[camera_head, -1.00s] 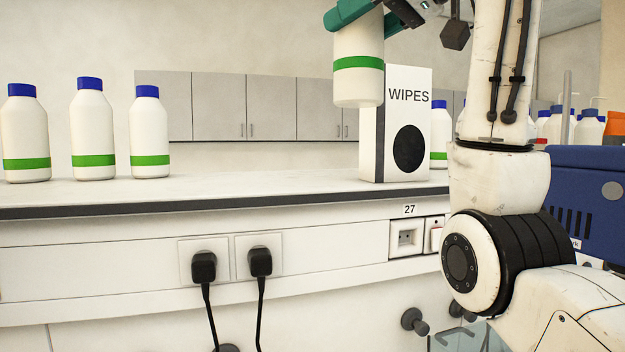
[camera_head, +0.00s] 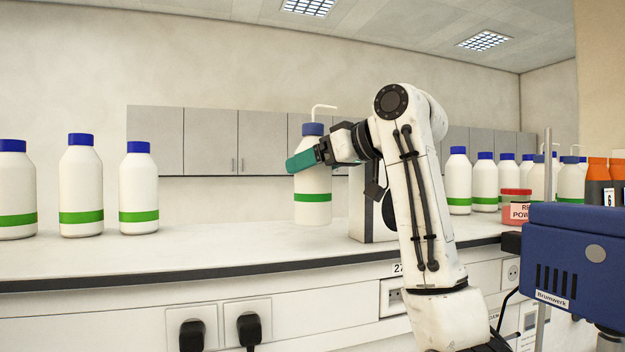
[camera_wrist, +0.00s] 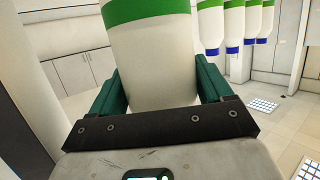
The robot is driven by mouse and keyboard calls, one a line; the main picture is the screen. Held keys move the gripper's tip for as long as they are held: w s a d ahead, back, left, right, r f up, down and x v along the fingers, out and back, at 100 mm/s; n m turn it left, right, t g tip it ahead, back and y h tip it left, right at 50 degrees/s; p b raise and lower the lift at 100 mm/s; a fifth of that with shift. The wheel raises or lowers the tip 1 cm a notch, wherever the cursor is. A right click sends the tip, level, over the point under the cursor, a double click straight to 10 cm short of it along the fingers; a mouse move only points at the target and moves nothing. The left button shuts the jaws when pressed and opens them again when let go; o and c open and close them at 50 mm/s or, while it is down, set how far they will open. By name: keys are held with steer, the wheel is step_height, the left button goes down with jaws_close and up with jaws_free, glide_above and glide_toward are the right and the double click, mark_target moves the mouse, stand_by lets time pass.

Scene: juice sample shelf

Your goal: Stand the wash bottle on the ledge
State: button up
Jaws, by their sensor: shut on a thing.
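The wash bottle (camera_head: 313,182) is white with a green band, a blue cap and a bent white spout. My gripper (camera_head: 304,160) is shut around its upper body, from the right in the head view. The bottle is upright, with its base low over the pale ledge (camera_head: 220,252); I cannot tell whether it touches. In the wrist view, the bottle (camera_wrist: 153,60) sits between the green fingers (camera_wrist: 158,90), and that picture is turned over, so its cap is out of frame.
Several blue-capped bottles stand left (camera_head: 81,185) and right (camera_head: 459,180) on the ledge. A white wipes box (camera_head: 360,205) stands just right of the held bottle, partly behind my arm. A blue machine (camera_head: 575,262) is at right. The ledge between the left bottles and held bottle is clear.

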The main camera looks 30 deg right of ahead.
mark_target(313, 184)
steer(key=f, duration=0.1)
steer(key=f+p, duration=0.1)
steer(key=shift+w+f, duration=0.35)
steer(key=shift+w, duration=0.05)
steer(key=shift+f+p, duration=0.3)
steer(key=shift+f, duration=0.25)
steer(key=shift+f, duration=0.1)
steer(key=o, duration=1.2)
steer(key=shift+o, duration=0.2)
steer(key=b+v, duration=0.4)
steer(key=v, duration=0.8)
steer(key=shift+s+b, duration=0.1)
steer(key=shift+b, duration=0.25)
